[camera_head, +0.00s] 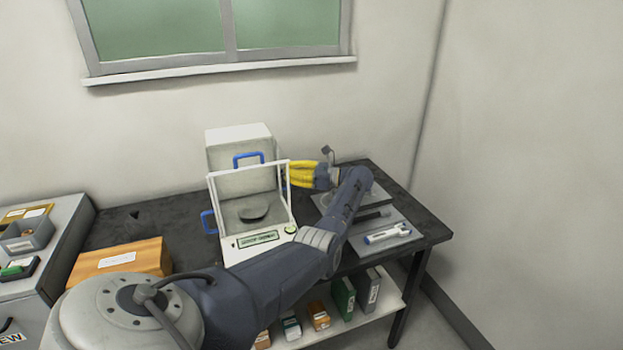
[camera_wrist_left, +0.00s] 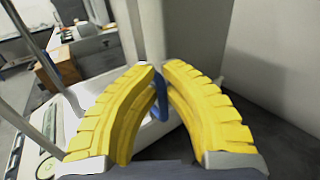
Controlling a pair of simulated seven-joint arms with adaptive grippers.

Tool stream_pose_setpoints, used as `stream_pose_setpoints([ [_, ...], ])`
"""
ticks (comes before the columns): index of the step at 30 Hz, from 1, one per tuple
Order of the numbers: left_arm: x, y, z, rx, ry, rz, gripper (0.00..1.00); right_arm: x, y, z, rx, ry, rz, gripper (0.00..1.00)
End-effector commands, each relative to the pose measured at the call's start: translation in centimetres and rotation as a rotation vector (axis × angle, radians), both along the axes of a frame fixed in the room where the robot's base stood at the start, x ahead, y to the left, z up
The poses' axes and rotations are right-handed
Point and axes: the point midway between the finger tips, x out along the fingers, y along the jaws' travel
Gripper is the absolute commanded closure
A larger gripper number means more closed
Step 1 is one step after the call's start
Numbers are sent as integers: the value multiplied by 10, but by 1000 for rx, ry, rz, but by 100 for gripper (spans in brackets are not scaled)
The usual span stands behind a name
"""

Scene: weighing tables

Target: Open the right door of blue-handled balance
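The blue-handled balance (camera_head: 238,134) stands on the dark table, with a white frame, a round pan (camera_head: 253,213) and a front display. Blue handles show at its top (camera_head: 248,158) and left side (camera_head: 208,221). My left gripper (camera_head: 289,174), with yellow ribbed fingers, is at the balance's right side. In the left wrist view, the left gripper (camera_wrist_left: 160,67) has its fingertips close together around the right blue handle (camera_wrist_left: 161,98). Fingers hide part of this handle. I cannot tell how far the right door stands from its closed position. My right gripper is not in view.
An orange box (camera_head: 120,260) lies left of the balance. A grey tray (camera_head: 385,240) with a blue-and-white tool (camera_head: 387,233) lies to the right. A grey cabinet (camera_head: 60,225) with bins stands at the left, and walls close off the back and right.

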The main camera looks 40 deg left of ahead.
Motion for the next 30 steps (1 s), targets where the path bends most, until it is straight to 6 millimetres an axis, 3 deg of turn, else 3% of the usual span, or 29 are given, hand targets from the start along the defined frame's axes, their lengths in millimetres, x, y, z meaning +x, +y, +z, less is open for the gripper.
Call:
stream_pose_setpoints([
  [5, -8, 18, -4, -10, 0, 19, 100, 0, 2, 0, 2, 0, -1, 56],
  [14, -9, 19, -4, -10, -1, 19, 100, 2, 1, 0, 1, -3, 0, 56],
  [15, -9, 19, -4, -10, -1, 19, 89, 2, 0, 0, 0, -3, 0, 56],
  [21, -8, 19, -2, -6, -2, 18, 68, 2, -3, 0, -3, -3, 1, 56],
  [30, -6, 16, -1, -4, -1, 17, 68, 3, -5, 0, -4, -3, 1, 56],
])
